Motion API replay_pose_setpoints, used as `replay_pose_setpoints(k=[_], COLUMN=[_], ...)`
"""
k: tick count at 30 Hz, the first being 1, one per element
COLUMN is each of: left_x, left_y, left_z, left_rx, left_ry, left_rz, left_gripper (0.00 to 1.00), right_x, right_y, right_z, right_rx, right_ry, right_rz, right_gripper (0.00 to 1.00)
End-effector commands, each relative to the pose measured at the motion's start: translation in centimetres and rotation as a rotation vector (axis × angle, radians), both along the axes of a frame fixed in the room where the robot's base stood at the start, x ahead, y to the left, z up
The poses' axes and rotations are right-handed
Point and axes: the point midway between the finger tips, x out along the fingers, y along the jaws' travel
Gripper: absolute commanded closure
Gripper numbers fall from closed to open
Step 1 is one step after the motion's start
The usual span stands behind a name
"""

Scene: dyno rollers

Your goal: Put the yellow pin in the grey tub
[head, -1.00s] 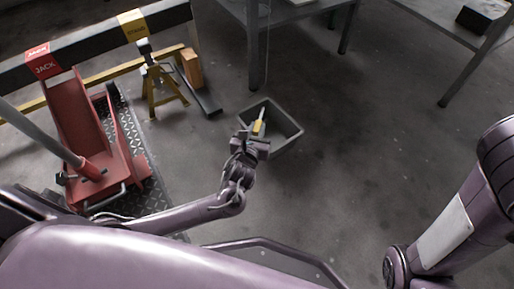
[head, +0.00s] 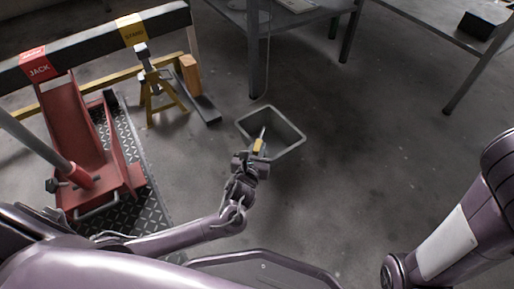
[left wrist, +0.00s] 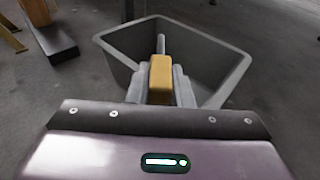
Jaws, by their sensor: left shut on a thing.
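The yellow pin (head: 258,145) has a yellow block end and a thin grey shaft. My left gripper (head: 255,158) is shut on it, and the shaft points away from me. In the left wrist view the pin (left wrist: 160,76) sits between the two grey fingers (left wrist: 160,88). The grey tub (head: 288,149) is an open square bin on the floor. In the head view the pin overlaps the tub's near left part. In the left wrist view the tub (left wrist: 228,84) lies just beyond the fingertips. I cannot tell the pin's height over the rim. My right gripper is out of view.
A red jack (head: 88,150) stands on a tread plate at the left. A yellow stand (head: 158,90) and a wooden block (head: 190,73) are behind it. Grey tables (head: 420,20) stand at the back. The floor right of the tub is clear.

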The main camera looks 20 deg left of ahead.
Motion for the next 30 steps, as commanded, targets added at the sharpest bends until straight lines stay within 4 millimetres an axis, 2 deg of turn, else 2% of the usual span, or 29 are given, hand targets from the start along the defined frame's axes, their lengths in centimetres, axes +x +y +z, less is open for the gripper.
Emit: replay_pose_setpoints(k=[9, 10, 15, 25, 30], left_x=[-0.1, -0.1, -0.2, -0.2, -0.2], left_y=[0.0, 0.0, 0.1, 0.2, 0.2], left_z=[-0.9, -0.9, -1.1, -1.1, -0.2], left_rx=[0.001, 0.001, 0.003, 0.005, 0.003], left_ry=[0.004, 0.006, 0.009, 0.014, 0.011], left_rz=[0.0, 0.0, 0.001, 0.003, 0.003], left_gripper=[1.0, 0.78, 0.59, 0.59, 0.59], right_x=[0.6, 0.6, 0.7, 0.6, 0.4], right_y=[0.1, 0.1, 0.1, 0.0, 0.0], right_z=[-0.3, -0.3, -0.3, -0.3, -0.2], right_rx=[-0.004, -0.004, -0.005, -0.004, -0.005], right_ry=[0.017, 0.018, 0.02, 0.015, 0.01], right_rz=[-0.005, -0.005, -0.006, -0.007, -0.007], right_gripper=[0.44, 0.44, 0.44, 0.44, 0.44])
